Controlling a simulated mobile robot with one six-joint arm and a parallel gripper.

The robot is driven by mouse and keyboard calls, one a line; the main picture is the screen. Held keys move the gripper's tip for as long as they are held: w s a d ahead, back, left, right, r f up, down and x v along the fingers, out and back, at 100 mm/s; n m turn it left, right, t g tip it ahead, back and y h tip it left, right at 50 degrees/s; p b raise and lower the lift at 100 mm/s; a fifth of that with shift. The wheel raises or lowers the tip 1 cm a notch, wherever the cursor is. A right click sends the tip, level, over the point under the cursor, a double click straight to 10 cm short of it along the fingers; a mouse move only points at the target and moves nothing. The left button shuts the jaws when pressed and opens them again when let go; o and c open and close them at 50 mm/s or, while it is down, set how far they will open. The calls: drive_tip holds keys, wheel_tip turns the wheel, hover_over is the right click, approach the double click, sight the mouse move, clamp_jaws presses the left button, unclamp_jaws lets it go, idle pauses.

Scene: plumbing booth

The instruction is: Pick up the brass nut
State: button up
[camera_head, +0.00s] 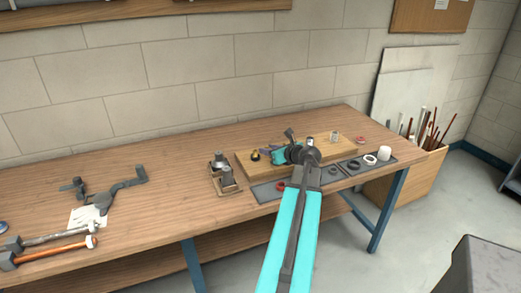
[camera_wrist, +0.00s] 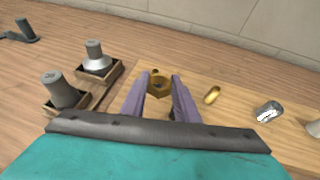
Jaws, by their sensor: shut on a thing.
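The brass nut (camera_wrist: 159,87) is a gold-coloured ring between the two purple-grey fingers of my gripper (camera_wrist: 159,92) in the wrist view. The fingers are shut on it from both sides. A wooden board (camera_wrist: 225,117) lies below; I cannot tell whether the nut touches it or is held just above. In the head view my arm reaches over the bench to the board (camera_head: 343,148), and the wrist hides much of what is there. A small brass piece (camera_head: 254,155) shows at the board's left end.
Two small wooden trays (camera_wrist: 113,71) with grey metal fittings stand left of the board. A gold oval piece (camera_wrist: 212,95) and a silver cylinder (camera_wrist: 268,111) lie to the right. A grey mat (camera_head: 268,191) with rings and a white cup (camera_head: 385,154) runs along the front.

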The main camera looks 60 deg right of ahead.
drive_tip(key=s+a+b, duration=0.1)
drive_tip(key=s+a, duration=0.1)
drive_tip(key=s, duration=0.6)
drive_tip(key=shift+a+r, duration=0.2)
drive_tip(key=shift+r, duration=0.2)
drive_tip(key=shift+a, duration=0.1)
